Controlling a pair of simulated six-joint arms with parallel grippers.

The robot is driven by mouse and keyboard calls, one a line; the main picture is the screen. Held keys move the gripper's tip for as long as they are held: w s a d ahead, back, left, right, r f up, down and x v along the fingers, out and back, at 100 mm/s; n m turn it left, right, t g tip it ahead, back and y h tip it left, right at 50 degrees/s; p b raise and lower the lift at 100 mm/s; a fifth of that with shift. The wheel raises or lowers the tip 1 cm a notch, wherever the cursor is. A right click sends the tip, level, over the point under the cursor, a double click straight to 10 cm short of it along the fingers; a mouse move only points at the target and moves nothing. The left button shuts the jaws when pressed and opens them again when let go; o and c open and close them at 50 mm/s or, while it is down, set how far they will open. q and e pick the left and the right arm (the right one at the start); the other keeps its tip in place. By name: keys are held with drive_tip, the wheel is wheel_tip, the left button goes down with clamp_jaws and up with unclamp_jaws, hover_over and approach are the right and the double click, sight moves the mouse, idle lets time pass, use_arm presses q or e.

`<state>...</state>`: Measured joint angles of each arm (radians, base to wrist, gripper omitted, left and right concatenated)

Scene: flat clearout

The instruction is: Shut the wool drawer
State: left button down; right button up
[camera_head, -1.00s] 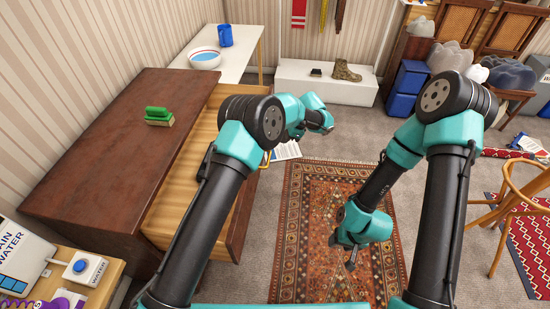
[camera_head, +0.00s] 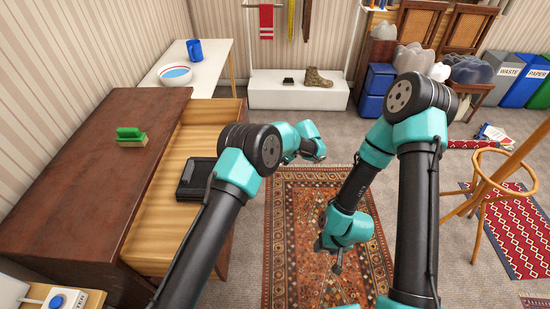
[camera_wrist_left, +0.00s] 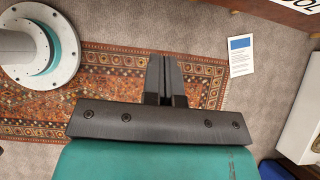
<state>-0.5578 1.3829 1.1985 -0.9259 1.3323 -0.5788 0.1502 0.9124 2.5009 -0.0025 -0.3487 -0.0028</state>
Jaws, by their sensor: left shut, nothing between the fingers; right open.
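The open drawer (camera_head: 155,215) sticks out to the right from under the dark brown cabinet top, its pale wood inside showing. A flat black case (camera_head: 193,180) lies in it. My left arm crosses in front of the drawer and hides much of its front. A strip of dark wood (camera_wrist_left: 290,12) with part of a white label shows at the top right of the left wrist view, likely the drawer front. My left gripper (camera_wrist_left: 164,62) is shut and empty over the rug, apart from that wood. My right gripper (camera_head: 337,268) is open and empty above the rug.
A green brush (camera_head: 130,137) lies on the cabinet top (camera_head: 90,190). A patterned rug (camera_head: 290,235) covers the floor to the right. A paper sheet (camera_wrist_left: 241,55) lies on the floor. A wooden stool (camera_head: 492,190) stands at the right.

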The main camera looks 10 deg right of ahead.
use_arm(q)
drive_tip(key=w+a+f, duration=0.1)
drive_tip(key=a+f, duration=0.5)
drive_tip(key=a, duration=0.2)
drive_tip(key=shift+w, duration=0.15)
drive_tip(key=shift+a, duration=0.15)
